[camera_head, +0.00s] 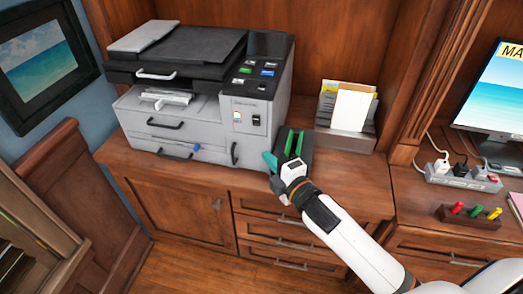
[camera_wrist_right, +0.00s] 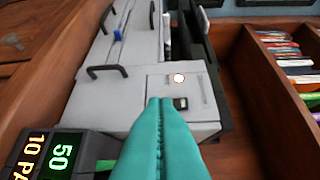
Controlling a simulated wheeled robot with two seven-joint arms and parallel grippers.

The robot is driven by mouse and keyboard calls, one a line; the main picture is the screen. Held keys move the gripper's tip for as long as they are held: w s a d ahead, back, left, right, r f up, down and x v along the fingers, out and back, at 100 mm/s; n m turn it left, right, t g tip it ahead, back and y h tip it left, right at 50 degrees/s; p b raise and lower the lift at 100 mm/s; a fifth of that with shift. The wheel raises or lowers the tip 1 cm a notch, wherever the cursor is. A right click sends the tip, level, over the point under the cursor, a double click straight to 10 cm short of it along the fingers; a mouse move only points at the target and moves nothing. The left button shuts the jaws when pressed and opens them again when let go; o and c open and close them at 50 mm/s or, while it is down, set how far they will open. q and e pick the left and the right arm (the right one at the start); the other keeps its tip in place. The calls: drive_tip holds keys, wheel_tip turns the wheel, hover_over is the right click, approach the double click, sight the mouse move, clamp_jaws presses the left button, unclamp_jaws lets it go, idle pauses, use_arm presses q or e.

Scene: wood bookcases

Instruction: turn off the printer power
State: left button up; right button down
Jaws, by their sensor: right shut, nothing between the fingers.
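The grey and black printer (camera_head: 190,120) stands on the wooden cabinet at the left. Its front panel has a small glowing light (camera_head: 237,115) and a dark switch (camera_head: 257,120) beside it. In the right wrist view the light (camera_wrist_right: 179,78) glows pale with an orange rim, and the black switch (camera_wrist_right: 181,103) lies just beyond the fingertips. My right gripper (camera_head: 269,159), with teal fingers, is shut and empty in front of the printer's lower right side. The fingers (camera_wrist_right: 160,102) point toward the switch panel; I cannot tell whether they touch it. My left gripper is not in view.
A black box with green digits (camera_wrist_right: 45,155) sits close beside the fingers; it also shows in the head view (camera_head: 307,150). A paper holder (camera_head: 345,135) stands behind it. At the right are a power strip (camera_head: 460,180), a peg block (camera_head: 470,217) and a monitor (camera_head: 495,95).

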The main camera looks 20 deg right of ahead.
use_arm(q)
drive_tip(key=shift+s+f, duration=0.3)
use_arm(e)
drive_tip(key=v, duration=0.3)
drive_tip(key=shift+s+a+f, duration=0.1)
drive_tip(key=shift+f, duration=0.1)
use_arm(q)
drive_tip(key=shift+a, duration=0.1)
use_arm(e)
drive_tip(key=shift+f, duration=0.1)
